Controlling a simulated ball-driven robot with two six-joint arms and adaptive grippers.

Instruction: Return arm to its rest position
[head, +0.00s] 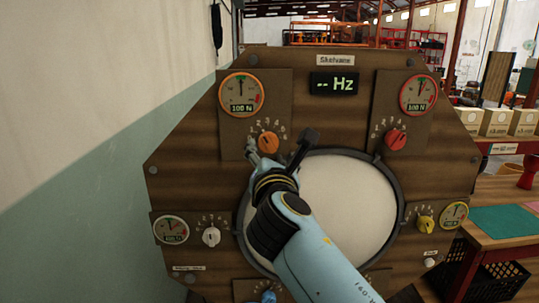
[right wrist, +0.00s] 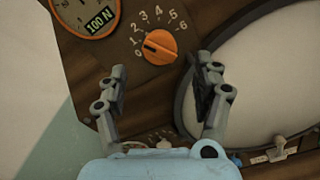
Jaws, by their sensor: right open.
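My right gripper (head: 281,147) is in front of the upper left part of the wooden drum panel (head: 300,110). In the right wrist view its two fingers (right wrist: 163,82) are spread wide with nothing between them. The orange knob (right wrist: 160,46) is just beyond the fingertips, apart from them, with its dark mark toward the low end of its 0 to 6 scale. In the head view the orange knob (head: 268,142) shows between the fingers. My right arm covers part of the white drumhead (head: 345,200). My left gripper is not seen.
A red knob (head: 396,140), a white knob (head: 211,236) and a yellow knob (head: 425,223) sit on the panel beside round gauges. A wall (head: 90,150) is close on the left. A table with a green mat (head: 502,222) stands at right.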

